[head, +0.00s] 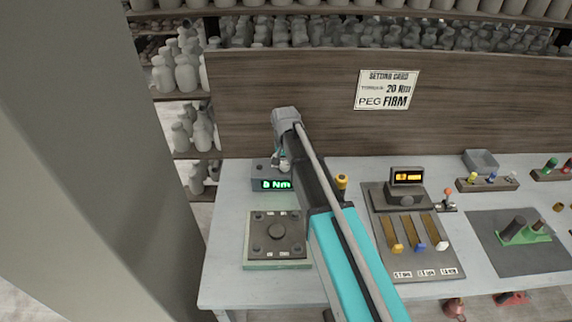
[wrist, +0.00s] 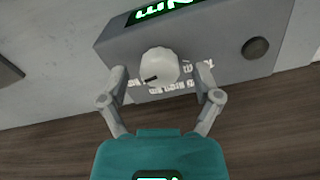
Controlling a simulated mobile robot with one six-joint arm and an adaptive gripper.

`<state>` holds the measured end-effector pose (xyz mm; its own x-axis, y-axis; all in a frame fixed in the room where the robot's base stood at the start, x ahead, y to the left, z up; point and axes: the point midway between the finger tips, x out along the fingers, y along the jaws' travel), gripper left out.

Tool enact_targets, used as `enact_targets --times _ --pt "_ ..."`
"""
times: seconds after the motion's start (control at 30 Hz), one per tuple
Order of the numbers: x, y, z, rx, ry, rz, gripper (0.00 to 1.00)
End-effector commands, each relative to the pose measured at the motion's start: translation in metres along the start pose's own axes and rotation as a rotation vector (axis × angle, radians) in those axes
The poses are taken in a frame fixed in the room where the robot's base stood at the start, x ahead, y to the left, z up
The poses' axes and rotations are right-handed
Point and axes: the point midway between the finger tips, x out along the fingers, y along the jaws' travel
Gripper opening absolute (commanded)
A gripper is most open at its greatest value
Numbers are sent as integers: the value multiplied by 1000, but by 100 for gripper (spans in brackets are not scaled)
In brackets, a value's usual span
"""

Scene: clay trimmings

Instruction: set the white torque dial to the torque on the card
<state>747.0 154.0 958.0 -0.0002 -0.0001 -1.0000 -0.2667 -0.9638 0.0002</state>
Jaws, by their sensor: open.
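The setting card (head: 387,90) on the wooden back panel reads torque 20 Nm and peg FIRM. The grey torque box (head: 258,172) stands at the back left of the table; its green display (head: 277,184) shows a single digit, seemingly 0 or 6, before Nm. In the wrist view the white torque dial (wrist: 160,62) is on the box face, with a dark pointer mark toward its lower left. My gripper (wrist: 161,76) is open, one finger on each side of the dial, with gaps visible. In the head view my gripper (head: 281,158) hides the dial.
A dark round knob (wrist: 255,47) is on the box face at the right in the wrist view. A square plate with a central knob (head: 278,232) lies in front of the box. A panel with coloured sliders (head: 408,262) and a small yellow display unit (head: 407,177) stand to the right.

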Motion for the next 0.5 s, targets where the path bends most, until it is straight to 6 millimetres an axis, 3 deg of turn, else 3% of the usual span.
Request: enact_targets --times 0.5 --pt "0 0 0 -115 0 0 82"
